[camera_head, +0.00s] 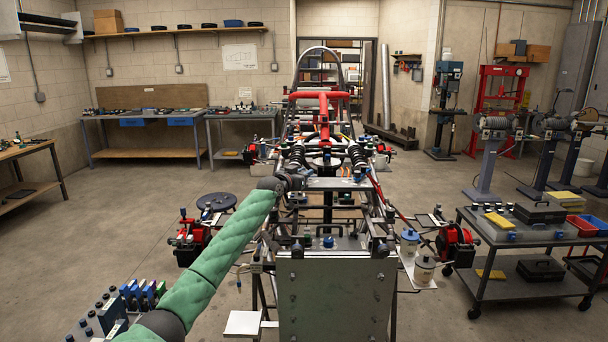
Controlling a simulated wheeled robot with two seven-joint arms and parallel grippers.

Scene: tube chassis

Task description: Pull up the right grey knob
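My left arm, in a green sleeve, reaches in from the lower left over the front of the tube chassis (340,255). My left gripper (292,181) is small and dark at its end, beside the chassis's upper left side. I cannot tell whether its fingers are open or shut, or whether it touches anything. Two dark grey knob-like parts stand at the top of the front panel, a left one (297,249) and a right one (383,249). I cannot tell for sure that these are the grey knobs. My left gripper is apart from the right one. My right gripper is not in view.
A blue knob (328,241) sits between the two dark parts. A tool cart (530,236) stands farther right. Red-and-black units flank the chassis. Open floor lies on both sides.

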